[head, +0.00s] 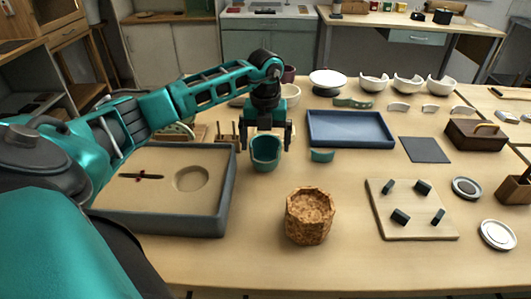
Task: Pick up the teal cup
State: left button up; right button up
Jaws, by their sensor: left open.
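The teal cup (265,155) stands on the wooden table in the middle left of the head view, just right of the sand tray. It appears broken, with an uneven rim. My left gripper (268,142) points down over the cup, open, with one finger to each side of its upper part. I cannot tell whether either finger touches it. A small curved teal piece (322,156) lies on the table to the right of the cup. My right gripper is not in view.
A grey-rimmed sand tray (228,190) stands left of the cup. A cork-like block (309,218) stands in front, right. A blue tray (350,112) lies behind the teal piece. A board with small dark blocks (412,226) and a wooden box (475,138) are further right.

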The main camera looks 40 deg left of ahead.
aim_at(265, 153)
pick_arm(q)
notch_tip(265, 153, down, 5)
jog(key=shift+w+a+r, duration=0.1)
jog(key=shift+c, duration=0.4)
jog(key=shift+r, duration=0.1)
jog(key=c, duration=0.6)
